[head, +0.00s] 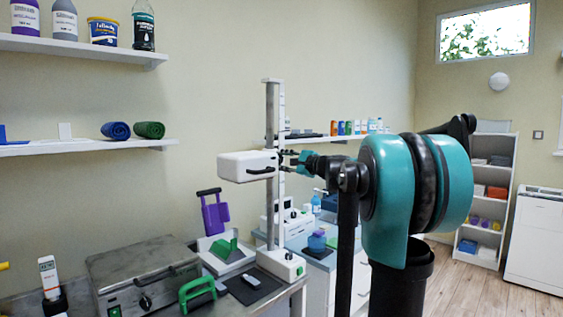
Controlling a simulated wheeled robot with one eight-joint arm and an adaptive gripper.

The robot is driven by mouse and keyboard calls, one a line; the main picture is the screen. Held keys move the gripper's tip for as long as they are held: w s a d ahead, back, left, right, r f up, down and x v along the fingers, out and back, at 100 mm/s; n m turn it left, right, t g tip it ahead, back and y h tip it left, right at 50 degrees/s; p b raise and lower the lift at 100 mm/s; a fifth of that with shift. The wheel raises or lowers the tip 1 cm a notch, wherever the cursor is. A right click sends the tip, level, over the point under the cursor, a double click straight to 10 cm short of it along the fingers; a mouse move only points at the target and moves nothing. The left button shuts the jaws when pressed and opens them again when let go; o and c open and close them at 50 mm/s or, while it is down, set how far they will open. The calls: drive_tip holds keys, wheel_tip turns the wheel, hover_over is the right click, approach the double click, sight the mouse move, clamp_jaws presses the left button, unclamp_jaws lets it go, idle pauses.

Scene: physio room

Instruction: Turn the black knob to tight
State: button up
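A white box-shaped head (247,166) is mounted on an upright post with a scale (273,110). A black curved lever (262,171) shows on the head's front. My gripper (284,158) is at the right side of this head, close to the post. Small dark parts meet there, and I cannot tell the black knob from my fingertips, nor whether they touch. The knob's marking cannot be read. Whether my fingers are open or shut is too small to see. Another black knob (145,303) is on the front of a steel box (145,272) at the lower left.
The post's white base (281,264) stands on the counter. Around it are a green handle (197,292), a dark pad (252,284) and a purple-backed stand (214,213). Wall shelves (80,148) hold rolls and bottles at left. A white shelf unit (485,200) stands at the far right, beyond open floor.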

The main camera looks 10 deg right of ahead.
drive_tip(key=m, duration=1)
drive_tip(key=shift+m, duration=0.4)
idle(0.4)
drive_tip(key=o, duration=1.2)
drive_tip(key=shift+c, duration=0.2)
drive_tip(key=shift+d, duration=0.1)
drive_tip(key=v, duration=1.2)
